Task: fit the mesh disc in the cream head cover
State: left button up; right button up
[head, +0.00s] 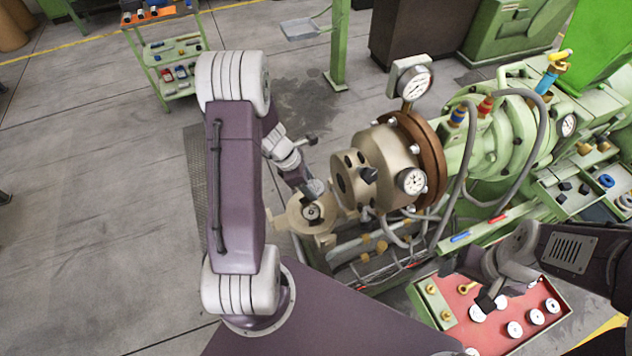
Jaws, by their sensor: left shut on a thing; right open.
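The cream head cover (296,218) is a round ring with lugs, standing open in front of the extruder's metal head (345,182). A dark round centre shows in it. My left gripper (314,190) is at the cover's upper edge, shut on a small grey round piece (318,187) that looks like the mesh disc. The piece is small and partly covered by the fingers. I cannot tell whether it touches the cover. My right gripper (488,298) is open above the red tray (490,338), among pale discs (514,329).
Pipes and a rail lie below the cover. A green trolley (172,60) stands at the back left. The floor on the left is clear.

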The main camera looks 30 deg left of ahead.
pick_arm(q)
jog(key=f+b, duration=0.2)
jog(key=s+f+b, duration=0.1)
jog(key=f+b, duration=0.1)
jog(key=shift+s+f, duration=0.15)
jog(key=f+b, duration=0.2)
jog(key=s+f+b, duration=0.1)
jog(key=f+b, duration=0.1)
jog(key=shift+f+b, duration=0.2)
jog(key=shift+b, duration=0.15)
jog(key=shift+w+f, duration=0.25)
jog(key=shift+w, duration=0.05)
jog(key=shift+r, duration=0.1)
pick_arm(e)
notch_tip(320, 180, down, 8)
jog(key=s, duration=0.2)
jog(key=shift+f, duration=0.25)
pick_arm(q)
jog(key=shift+s+r, duration=0.1)
jog(key=shift+s, duration=0.15)
pick_arm(e)
jog(key=shift+s, duration=0.2)
pick_arm(q)
jog(key=shift+w, duration=0.15)
pick_arm(e)
jog(key=shift+w, duration=0.15)
jog(key=shift+r, duration=0.1)
